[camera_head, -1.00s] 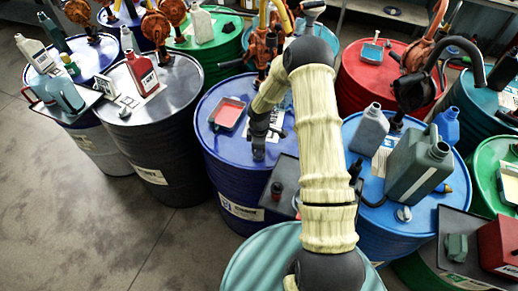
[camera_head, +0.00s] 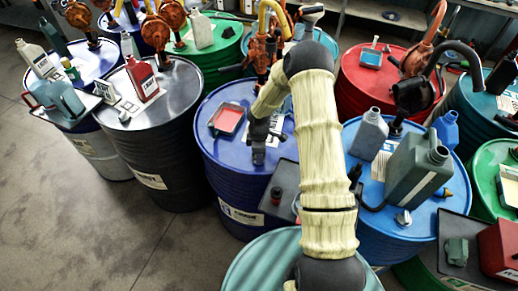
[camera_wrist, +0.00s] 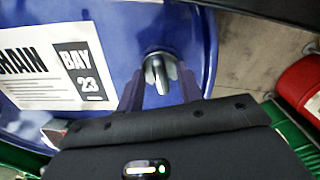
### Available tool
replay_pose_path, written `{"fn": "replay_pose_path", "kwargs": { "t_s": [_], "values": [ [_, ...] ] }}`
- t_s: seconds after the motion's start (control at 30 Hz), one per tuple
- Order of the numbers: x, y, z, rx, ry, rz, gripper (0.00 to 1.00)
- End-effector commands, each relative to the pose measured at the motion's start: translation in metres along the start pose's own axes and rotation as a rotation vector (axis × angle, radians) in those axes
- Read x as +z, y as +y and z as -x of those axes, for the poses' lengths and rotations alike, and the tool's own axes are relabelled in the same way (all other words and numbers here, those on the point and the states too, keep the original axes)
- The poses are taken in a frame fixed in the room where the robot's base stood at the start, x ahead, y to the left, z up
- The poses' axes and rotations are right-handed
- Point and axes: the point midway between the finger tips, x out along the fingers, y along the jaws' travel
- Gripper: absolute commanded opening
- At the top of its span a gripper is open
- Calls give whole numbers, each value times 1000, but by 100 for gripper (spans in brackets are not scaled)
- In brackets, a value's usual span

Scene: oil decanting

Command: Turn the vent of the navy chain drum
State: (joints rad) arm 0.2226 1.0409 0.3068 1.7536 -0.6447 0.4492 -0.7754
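The navy chain drum (camera_head: 235,185) stands left of my arm in the head view. Its top fills much of the wrist view, with a white label (camera_wrist: 50,60) reading "HAIN" and "BAY 23". The vent (camera_wrist: 158,68) is a small metal fitting with a lever, near the drum's rim. My gripper (camera_wrist: 160,88) is down at the drum top, its two dark fingers apart on either side of the vent's lever. Gaps show between lever and fingers. In the head view, my gripper (camera_head: 258,156) hides the vent.
A red tray (camera_head: 227,119) lies on the navy drum's top. A black drum (camera_head: 160,130) stands close on the left, and a light blue drum (camera_head: 385,235) on the right bears a grey can (camera_head: 416,172). Open floor (camera_head: 70,220) lies at front left.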

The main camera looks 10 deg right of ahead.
Motion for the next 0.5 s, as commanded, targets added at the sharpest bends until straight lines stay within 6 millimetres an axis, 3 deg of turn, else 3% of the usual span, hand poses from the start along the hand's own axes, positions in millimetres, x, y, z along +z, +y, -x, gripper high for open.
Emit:
{"fn": "replay_pose_path", "kwargs": {
  "t_s": [0.23,0.5],
  "values": [
    [0,1,18,3,0,0,36],
    [0,1,65,5,1,-1,36]
  ]
}}
